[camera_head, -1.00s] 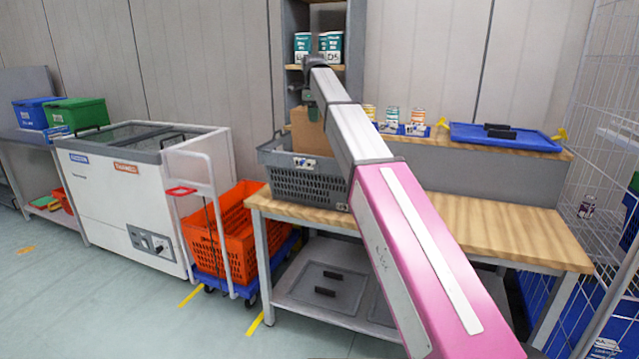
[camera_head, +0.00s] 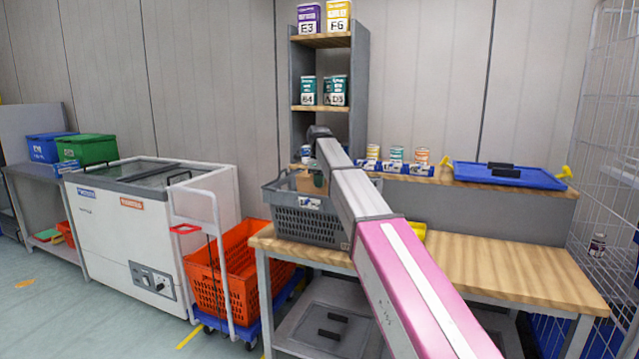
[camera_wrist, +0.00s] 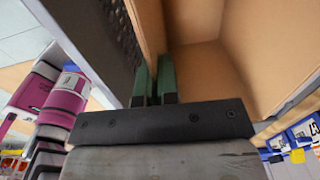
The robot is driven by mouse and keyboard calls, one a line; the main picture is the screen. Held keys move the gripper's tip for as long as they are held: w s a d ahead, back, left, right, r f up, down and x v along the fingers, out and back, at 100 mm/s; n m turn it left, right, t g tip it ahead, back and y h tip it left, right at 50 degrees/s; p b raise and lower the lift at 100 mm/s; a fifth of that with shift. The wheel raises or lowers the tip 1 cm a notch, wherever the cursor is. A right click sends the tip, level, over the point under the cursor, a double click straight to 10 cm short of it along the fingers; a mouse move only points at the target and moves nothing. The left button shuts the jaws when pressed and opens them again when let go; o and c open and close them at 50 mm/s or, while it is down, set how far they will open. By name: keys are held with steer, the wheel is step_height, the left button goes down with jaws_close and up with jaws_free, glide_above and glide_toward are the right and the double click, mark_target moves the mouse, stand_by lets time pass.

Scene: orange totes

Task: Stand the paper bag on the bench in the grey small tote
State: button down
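The grey small tote (camera_head: 308,226) stands on the left end of the wooden bench. The brown paper bag (camera_head: 309,183) is upright at the tote, mostly below its rim, with only its top part showing; whether its base touches the tote floor is hidden. My gripper (camera_wrist: 155,82) has its two green fingers close together on one wall of the bag. In the wrist view the open bag (camera_wrist: 205,65) fills the right and the tote's slotted wall (camera_wrist: 112,45) runs close along the left.
The bench (camera_head: 500,262) is clear to the right, with a yellow object (camera_head: 418,231) partly behind my arm. A back ledge holds small cans and a blue lid (camera_head: 508,175). A shelf rack (camera_head: 361,80) with cans rises behind the tote. An orange crate (camera_head: 240,275) sits on a trolley left of the bench.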

steer(key=shift+f, duration=0.6)
steer(key=c, duration=1.4)
jaws_free()
steer(key=shift+o, duration=0.2)
step_height(320, 180, up, 13)
steer(key=shift+s+r, duration=0.15)
steer(key=shift+s, duration=0.05)
